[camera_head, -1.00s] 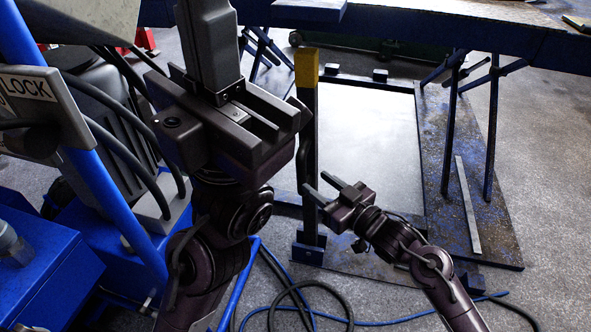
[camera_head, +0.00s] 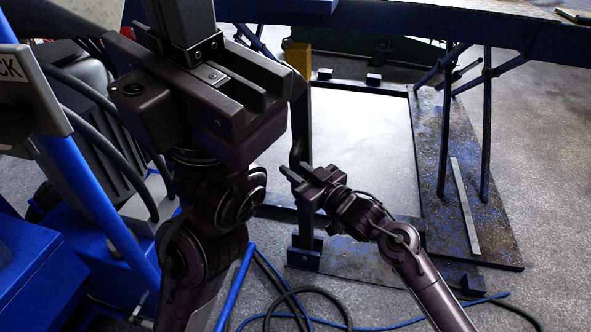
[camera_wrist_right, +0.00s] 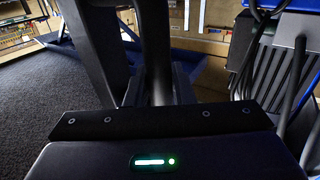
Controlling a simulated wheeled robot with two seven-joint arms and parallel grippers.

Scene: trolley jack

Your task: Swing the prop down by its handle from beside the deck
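The prop (camera_head: 302,112) is a dark upright post with a yellow top, standing at the left edge of the pale grey deck (camera_head: 365,125). Its thin, dark curved handle (camera_head: 296,152) sticks out on the post's left side. My right gripper (camera_head: 293,176) is at the handle's lower end, fingers apart, in front of the post. Contact cannot be told. In the right wrist view a dark upright bar (camera_wrist_right: 155,45) rises ahead of the palm, beside a broader slanted dark piece. My left gripper (camera_head: 215,95) is large in the foreground; its fingertips are not clear.
A blue frame tube and black hoses (camera_head: 110,150) stand at the left. Hoses (camera_head: 300,300) lie on the floor in front. A blue beam (camera_head: 430,35) with thin legs crosses behind the deck. Worn plate (camera_head: 455,205) borders the deck's right side.

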